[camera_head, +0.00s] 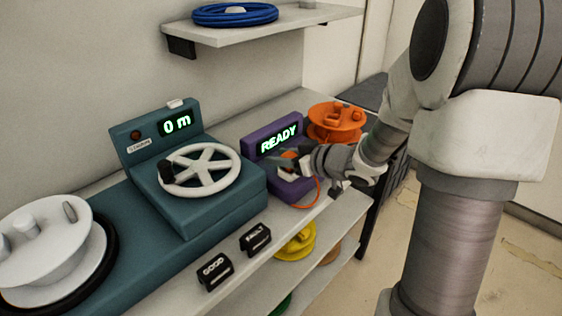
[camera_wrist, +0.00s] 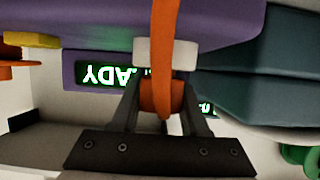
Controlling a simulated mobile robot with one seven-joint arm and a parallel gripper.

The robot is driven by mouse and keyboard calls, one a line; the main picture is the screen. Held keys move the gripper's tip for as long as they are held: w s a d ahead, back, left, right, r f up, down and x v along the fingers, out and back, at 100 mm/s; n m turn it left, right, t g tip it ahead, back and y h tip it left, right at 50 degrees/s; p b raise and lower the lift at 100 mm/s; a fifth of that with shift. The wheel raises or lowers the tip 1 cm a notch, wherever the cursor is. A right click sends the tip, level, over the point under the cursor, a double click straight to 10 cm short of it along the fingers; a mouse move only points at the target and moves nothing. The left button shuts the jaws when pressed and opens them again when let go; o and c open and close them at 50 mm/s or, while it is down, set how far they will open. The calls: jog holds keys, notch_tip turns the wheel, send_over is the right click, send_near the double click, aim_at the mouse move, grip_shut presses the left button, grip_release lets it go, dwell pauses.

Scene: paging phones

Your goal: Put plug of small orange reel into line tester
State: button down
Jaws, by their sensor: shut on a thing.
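The purple line tester (camera_head: 292,187) stands on the bench with READY lit green on its display. The small orange reel (camera_head: 337,118) sits just right of and behind it. My gripper (camera_head: 291,160) is in front of the tester, shut on the orange plug. In the wrist view, the plug (camera_wrist: 160,97) is between my fingers, with its orange cable (camera_wrist: 165,25) arching across the view. A white block (camera_wrist: 165,53) lies between the plug and the tester's purple face (camera_wrist: 110,30). I cannot tell whether the plug is seated in the tester.
A teal measuring machine (camera_head: 215,205) with a white handwheel and "0 m" display stands left of the tester. Black GOOD (camera_head: 214,271) and FAULT (camera_head: 255,238) signs stand at the bench front. A yellow reel (camera_head: 296,243) is below. A shelf (camera_head: 290,30) holds blue cable.

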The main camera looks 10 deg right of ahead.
jog(key=shift+f, duration=0.3)
jog(key=shift+c, duration=2.1)
grip_release()
jog(key=shift+r, duration=0.2)
jog(key=shift+d+r, duration=0.1)
jog(key=shift+r, duration=0.25)
jog(key=p+v, duration=0.4)
jog(key=v, duration=0.7)
jog(key=shift+s+d, duration=0.2)
jog(key=shift+s, duration=0.15)
